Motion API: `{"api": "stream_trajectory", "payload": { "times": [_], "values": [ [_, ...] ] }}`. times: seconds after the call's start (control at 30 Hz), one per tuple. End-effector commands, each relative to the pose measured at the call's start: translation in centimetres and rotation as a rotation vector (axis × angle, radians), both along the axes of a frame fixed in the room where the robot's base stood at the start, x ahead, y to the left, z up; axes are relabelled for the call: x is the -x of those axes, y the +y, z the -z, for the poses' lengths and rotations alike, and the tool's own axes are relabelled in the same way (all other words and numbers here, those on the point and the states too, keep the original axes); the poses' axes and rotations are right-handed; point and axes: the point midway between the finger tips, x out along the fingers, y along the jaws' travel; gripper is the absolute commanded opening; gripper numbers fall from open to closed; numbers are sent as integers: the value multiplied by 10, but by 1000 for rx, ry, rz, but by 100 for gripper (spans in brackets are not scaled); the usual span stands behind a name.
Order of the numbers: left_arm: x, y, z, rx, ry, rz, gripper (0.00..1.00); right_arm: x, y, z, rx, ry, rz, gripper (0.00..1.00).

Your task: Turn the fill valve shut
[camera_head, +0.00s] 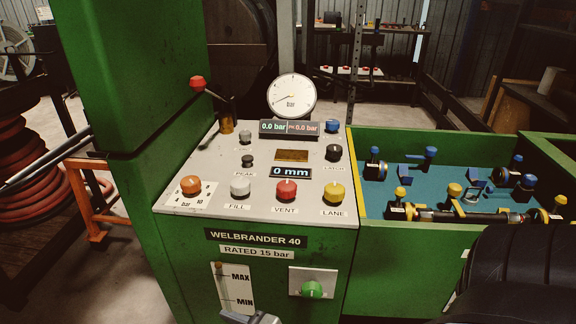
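A pale grey knob (240,187) stands on the sloped grey panel (215,157) of a green machine, above a label reading FILL. It is round, and its turned position cannot be read from here. A round pressure gauge (291,96) stands at the panel's back, its needle pointing to the lower left. The displays (289,128) under it read 0.0 bar, and a lower one (291,173) reads 0 mm. A dark rounded shape at the lower right looks like a link of my arm.
A red-tipped lever (198,84) rises at the back left. A blue-floored bay (425,172) with clamps lies right.

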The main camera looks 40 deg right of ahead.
Motion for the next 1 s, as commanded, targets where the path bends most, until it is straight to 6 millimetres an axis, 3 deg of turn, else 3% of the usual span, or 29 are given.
{"api": "stream_trajectory", "payload": {
  "times": [0.03, 0.07, 0.13, 0.2, 0.3, 0.4, 0.47, 0.53, 0.6, 0.7, 0.83, 0.9, 1.0],
  "values": [
    [0, 0, -2, -3, 1, 0, 44, -28, 3, -41, 30, -166, -37, 55],
    [1, 0, -3, -4, 2, 0, 44, -42, 7, -68, 49, -279, -66, 55],
    [1, 1, -5, -8, 4, 1, 44, -67, 22, -144, 102, -590, -173, 55],
    [2, 1, -6, -12, 8, 1, 44, -68, 45, -217, 171, -912, -334, 55],
    [4, 2, -5, -19, 18, 2, 44, -39, 80, -285, 307, -1301, -641, 55],
    [6, 3, -4, -29, 28, 4, 44, -4, 100, -304, 526, -1560, -1024, 55],
    [7, 3, -5, -34, 29, 5, 44, 7, 99, -297, 703, -1627, -1276, 55],
    [7, 4, -6, -40, 30, 7, 44, 6, 82, -281, 957, -1601, -1565, 55],
    [8, 5, -7, -47, 32, 9, 44, -8, 48, -270, 1234, -1454, -1805, 55],
    [9, 6, -6, -55, 38, 12, 44, -37, -17, -272, 1600, -1103, -2013, 55],
    [9, 6, -6, -63, 43, 14, 44, -60, -95, -300, 1909, -619, -2058, 55],
    [9, 7, -7, -65, 41, 15, 44, -64, -124, -315, 1996, -426, -2033, 55],
    [8, 7, -8, -67, 38, 17, 44, -65, -148, -328, 2054, -264, -1998, 55]
  ]
}}
